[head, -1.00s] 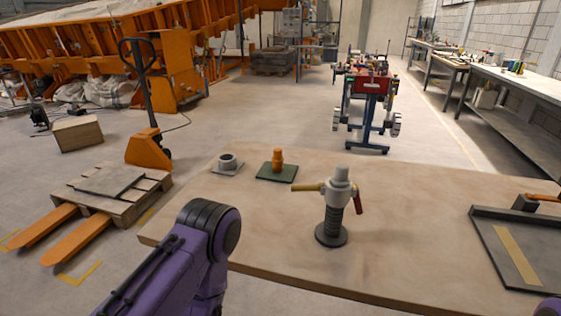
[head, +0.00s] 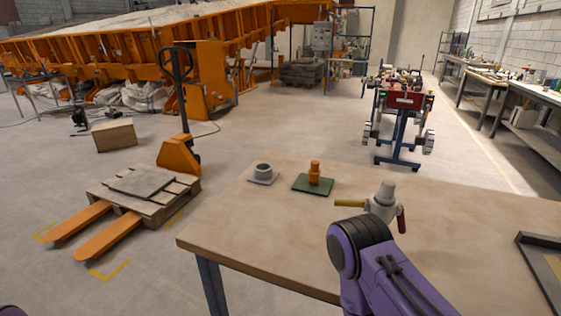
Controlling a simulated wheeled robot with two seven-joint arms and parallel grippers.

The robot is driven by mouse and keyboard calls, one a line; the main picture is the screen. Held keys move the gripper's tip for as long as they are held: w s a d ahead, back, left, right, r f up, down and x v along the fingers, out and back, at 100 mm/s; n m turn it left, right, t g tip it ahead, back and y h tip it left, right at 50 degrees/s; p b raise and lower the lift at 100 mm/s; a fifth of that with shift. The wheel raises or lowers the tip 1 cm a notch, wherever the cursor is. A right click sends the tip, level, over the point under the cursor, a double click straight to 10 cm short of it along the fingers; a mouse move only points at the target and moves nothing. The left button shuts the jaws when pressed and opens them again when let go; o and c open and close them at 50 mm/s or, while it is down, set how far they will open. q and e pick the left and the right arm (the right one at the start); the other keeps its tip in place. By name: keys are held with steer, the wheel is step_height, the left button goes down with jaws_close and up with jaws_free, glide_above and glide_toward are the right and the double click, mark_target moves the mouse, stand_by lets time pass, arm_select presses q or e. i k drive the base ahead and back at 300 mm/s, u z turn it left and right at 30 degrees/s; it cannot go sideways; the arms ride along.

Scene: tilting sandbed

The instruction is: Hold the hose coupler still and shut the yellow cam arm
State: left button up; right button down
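The hose coupler (head: 385,193) stands on the wooden table, a pale grey fitting. Its yellow cam arm (head: 350,203) sticks out level to the left. Its red cam arm (head: 402,219) hangs down close along the right side. A purple link of my own arm stands in front of the coupler in the picture and hides its lower part and base. Neither of my grippers shows, so I cannot see whether one touches the coupler.
On the wooden table (head: 250,225), a grey ring fitting on a plate (head: 263,172) and an orange fitting on a green plate (head: 314,175) stand left of the coupler. A dark-edged tray (head: 540,262) lies at the right. The table's left part is clear.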

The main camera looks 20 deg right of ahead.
mark_target(338, 202)
steer(key=k, duration=0.35)
steer(key=z, duration=0.75)
